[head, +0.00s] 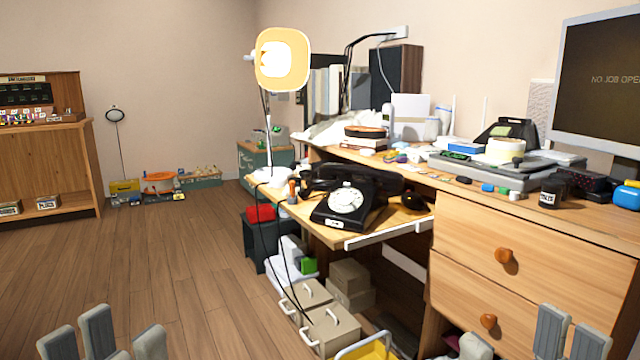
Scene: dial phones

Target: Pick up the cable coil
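I cannot pick out the cable coil with certainty. An orange, round, ring-like item (159,178) lies low by the far wall among small things; it is too small to tell whether it is coiled cable. A cream round roll (505,151) sits on the desk at the right, also unclear. My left gripper (106,342) is at the bottom left, its grey fingers spread with nothing between them. My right gripper (528,346) is at the bottom right, fingers apart and empty, in front of the drawers. Both are far from the orange item.
A black dial phone (347,204) sits on the desk's pull-out shelf beside a lit lamp (282,60). Loose cords hang below. Boxes (328,329) fill the space underneath. The desk (595,232) is cluttered. A wooden shelf (50,160) stands left; the floor (160,255) between is clear.

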